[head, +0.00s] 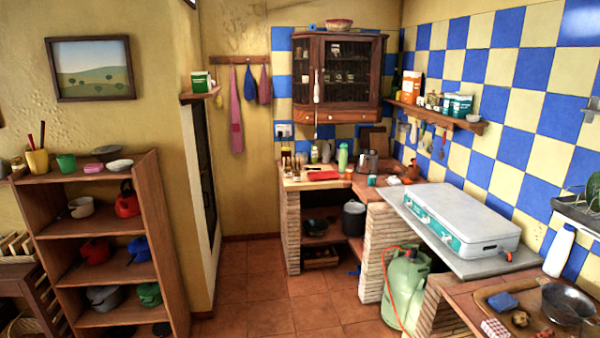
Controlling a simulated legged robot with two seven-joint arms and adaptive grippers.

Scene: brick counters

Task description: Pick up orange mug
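I cannot make out an orange mug for certain in the head view. Neither of my grippers shows in this view.
The wooden shelf (148,210) at the left holds pots and kettles. A grey-white camping stove (465,216) lies on the right counter. A green gas bottle (405,285) stands below it. A white bottle (559,251) stands at the right. The tiled floor (285,300) is clear in the middle.

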